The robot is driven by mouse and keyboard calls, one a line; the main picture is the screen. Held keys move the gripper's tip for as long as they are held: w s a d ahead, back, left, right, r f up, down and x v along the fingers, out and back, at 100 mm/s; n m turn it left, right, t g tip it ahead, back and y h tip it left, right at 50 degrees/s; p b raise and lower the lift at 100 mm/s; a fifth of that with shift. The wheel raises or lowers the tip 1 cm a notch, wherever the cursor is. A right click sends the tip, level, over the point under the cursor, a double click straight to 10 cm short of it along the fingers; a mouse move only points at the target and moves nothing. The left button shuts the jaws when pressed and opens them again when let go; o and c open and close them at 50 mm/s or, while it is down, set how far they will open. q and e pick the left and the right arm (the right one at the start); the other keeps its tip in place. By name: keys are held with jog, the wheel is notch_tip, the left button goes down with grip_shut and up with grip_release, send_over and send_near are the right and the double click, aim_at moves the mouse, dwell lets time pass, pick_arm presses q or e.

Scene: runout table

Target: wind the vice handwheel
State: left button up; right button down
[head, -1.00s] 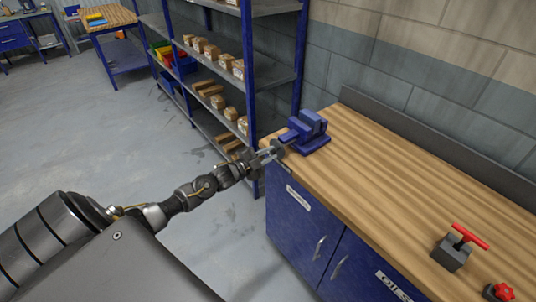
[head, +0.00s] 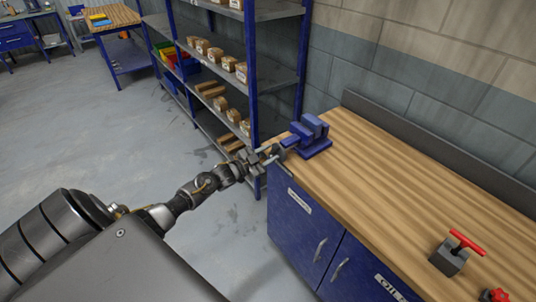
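The blue vice (head: 310,136) stands on the wooden bench top at its far left corner. Its handwheel (head: 279,150) is on the side facing my arm and shows only as a small grey shape. My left gripper (head: 266,155) reaches in from the left, with its fingers at the handwheel. The fingers and the wheel overlap in the picture, so I cannot tell whether they are closed on it. My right gripper is not in view.
The wooden bench (head: 400,190) has a clear top between the vice and a red T-handled block (head: 452,254). A red knob (head: 498,295) is at the bottom right. A blue shelf rack (head: 250,75) with boxes stands behind my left arm.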

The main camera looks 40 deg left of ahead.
pick_arm(q)
jog(key=shift+s, duration=0.1)
jog(key=shift+s+a+p, duration=0.1)
jog(key=shift+s+p, duration=0.2)
jog(key=p+v, duration=0.2)
jog(key=v, duration=0.4)
jog(key=shift+p, duration=0.3)
jog(key=shift+s+f, duration=0.1)
jog(key=shift+s, duration=0.05)
